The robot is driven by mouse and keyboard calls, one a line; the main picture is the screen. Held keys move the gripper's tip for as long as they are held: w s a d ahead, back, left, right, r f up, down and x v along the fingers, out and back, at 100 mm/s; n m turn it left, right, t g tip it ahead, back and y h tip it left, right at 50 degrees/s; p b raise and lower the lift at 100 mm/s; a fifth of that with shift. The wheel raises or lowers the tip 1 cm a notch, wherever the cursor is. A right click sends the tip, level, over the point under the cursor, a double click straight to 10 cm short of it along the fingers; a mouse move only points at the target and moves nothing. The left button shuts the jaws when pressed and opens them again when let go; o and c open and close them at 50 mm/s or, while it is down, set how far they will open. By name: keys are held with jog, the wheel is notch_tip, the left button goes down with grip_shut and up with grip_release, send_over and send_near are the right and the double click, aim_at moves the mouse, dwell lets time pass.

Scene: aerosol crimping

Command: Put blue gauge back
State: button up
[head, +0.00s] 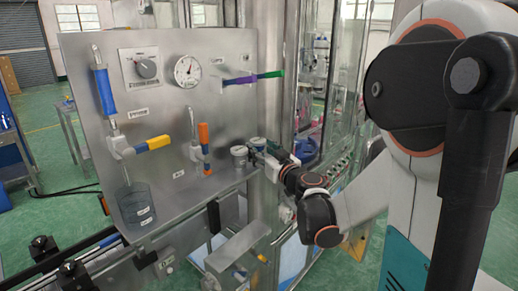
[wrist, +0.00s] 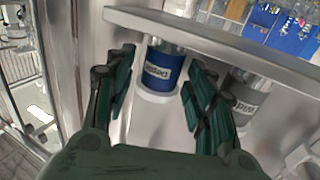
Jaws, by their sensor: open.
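The blue gauge (wrist: 163,72) is a short cylinder with a blue labelled band, a pale ring at its lower end in the picture and a metallic other end. In the wrist view it lies between the two fingers of my gripper (wrist: 158,78), which are open with gaps on both sides. A similar grey gauge (wrist: 243,92) stands to its right, beyond the right finger. In the head view my gripper (head: 263,157) is beside two small cylinders (head: 240,154) on the steel shelf at the panel's lower right. I cannot tell there which is blue.
A steel bar (wrist: 215,42) crosses close behind the gauges in the wrist view. The steel panel (head: 160,95) carries a dial (head: 187,72), a knob, and yellow, orange and blue handles. A glass-sided machine (head: 340,90) stands to the right of my gripper.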

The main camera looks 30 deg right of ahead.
jog(key=s+p, duration=0.1)
jog(key=s, duration=0.9)
jog(key=shift+a, duration=0.25)
dwell(0.7)
